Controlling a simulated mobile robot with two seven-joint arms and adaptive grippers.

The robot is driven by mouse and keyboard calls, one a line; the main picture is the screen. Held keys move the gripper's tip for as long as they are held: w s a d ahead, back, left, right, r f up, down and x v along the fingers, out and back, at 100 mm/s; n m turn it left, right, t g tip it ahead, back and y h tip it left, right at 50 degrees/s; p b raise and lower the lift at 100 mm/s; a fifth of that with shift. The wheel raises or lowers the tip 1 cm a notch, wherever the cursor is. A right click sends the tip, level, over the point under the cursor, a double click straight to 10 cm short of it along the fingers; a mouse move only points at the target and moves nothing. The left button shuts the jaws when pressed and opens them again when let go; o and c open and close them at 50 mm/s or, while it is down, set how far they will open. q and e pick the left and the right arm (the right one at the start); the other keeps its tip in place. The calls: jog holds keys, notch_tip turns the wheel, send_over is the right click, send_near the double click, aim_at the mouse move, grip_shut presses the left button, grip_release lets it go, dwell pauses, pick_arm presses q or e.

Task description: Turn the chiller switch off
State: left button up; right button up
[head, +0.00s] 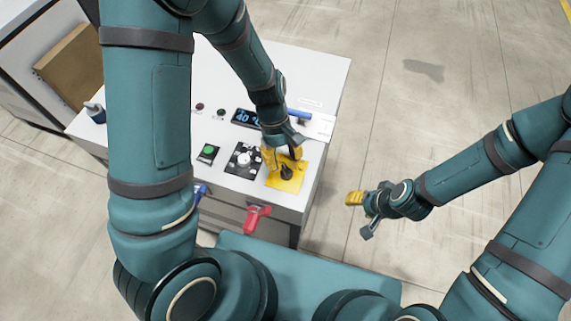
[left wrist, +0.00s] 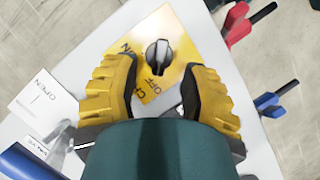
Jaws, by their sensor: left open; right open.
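The chiller switch is a dark rotary knob (head: 287,173) on a yellow plate (head: 291,186) at the near right corner of the white cabinet top. In the left wrist view the knob (left wrist: 158,55) has a pale ridge, pointing roughly up and down the picture. The yellow plate (left wrist: 178,30) shows "OFF" and part of another word beside it. My left gripper (head: 282,157) is open just above the plate. In the left wrist view its yellow fingers (left wrist: 158,88) stand apart with the knob just beyond the gap. My right gripper (head: 361,215) is open and empty, off the cabinet's right side.
A black dial plate (head: 243,160), a green button (head: 208,150) and a blue digital display (head: 246,118) sit on the cabinet top (head: 315,75). A red handle (head: 256,217) and a blue handle (head: 200,192) stick out at the front. Open floor lies to the right.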

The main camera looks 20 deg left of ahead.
pick_arm(q)
jog(key=v, duration=0.8)
jog(key=shift+r, duration=0.4)
jog(key=shift+s, duration=0.1)
